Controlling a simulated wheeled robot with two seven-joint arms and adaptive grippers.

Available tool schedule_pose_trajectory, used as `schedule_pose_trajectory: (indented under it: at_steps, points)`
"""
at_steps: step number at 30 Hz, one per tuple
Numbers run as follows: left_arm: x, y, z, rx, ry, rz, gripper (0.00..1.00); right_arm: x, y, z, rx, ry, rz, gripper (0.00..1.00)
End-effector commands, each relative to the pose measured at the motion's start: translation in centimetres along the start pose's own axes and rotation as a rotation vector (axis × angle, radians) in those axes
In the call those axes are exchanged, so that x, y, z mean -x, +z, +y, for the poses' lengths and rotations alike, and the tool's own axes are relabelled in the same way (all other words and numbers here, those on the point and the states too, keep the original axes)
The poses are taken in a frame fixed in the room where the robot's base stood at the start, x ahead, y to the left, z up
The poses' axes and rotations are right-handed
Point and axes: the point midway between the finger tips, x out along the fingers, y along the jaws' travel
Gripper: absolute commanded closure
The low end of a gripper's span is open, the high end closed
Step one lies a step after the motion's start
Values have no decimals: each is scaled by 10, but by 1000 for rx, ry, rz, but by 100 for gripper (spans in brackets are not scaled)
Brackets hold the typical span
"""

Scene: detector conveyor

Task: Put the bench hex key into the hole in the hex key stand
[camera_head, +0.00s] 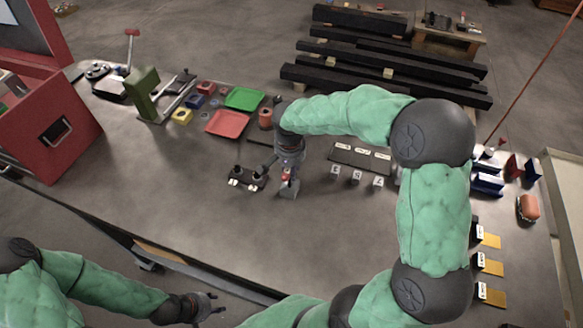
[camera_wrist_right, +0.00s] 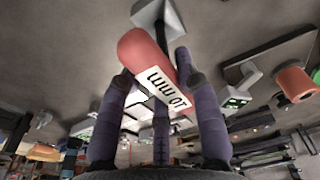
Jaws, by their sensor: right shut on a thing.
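My right gripper (camera_head: 287,172) is over the middle of the bench, its fingers shut around the red handle of a hex key. In the right wrist view the red handle (camera_wrist_right: 142,54) has a white label reading 10 mm and sits between the dark fingers (camera_wrist_right: 160,95). A dark shaft runs from it towards a pale grey block (camera_wrist_right: 155,14), which looks like the hex key stand; in the head view this block (camera_head: 288,191) is just below the gripper. I cannot tell whether the key's tip is in a hole. My left gripper (camera_head: 206,306) is open and empty, off the bench's front edge.
A dark holder (camera_head: 247,178) with white parts stands just left of the gripper. Red (camera_head: 227,123) and green (camera_head: 245,98) trays lie behind it. Several small labelled blocks (camera_head: 356,177) stand to the right. The front middle of the bench (camera_head: 200,215) is clear.

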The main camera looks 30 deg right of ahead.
Motion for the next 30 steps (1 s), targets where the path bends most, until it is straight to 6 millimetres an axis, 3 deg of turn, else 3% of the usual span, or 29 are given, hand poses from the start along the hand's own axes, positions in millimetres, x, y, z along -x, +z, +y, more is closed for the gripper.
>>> schedule_pose_trajectory:
  at_steps: [17,18,20,30]
  points:
    - [-11,0,-4,0,0,0,60,-13,1,0,0,0,0,100]
    - [-10,0,-4,0,0,0,60,-12,1,0,0,0,1,56]
    - [-10,0,-3,0,0,0,60,-12,1,0,0,0,1,39]
    - [-9,0,-3,0,0,0,60,-11,1,0,0,0,0,39]
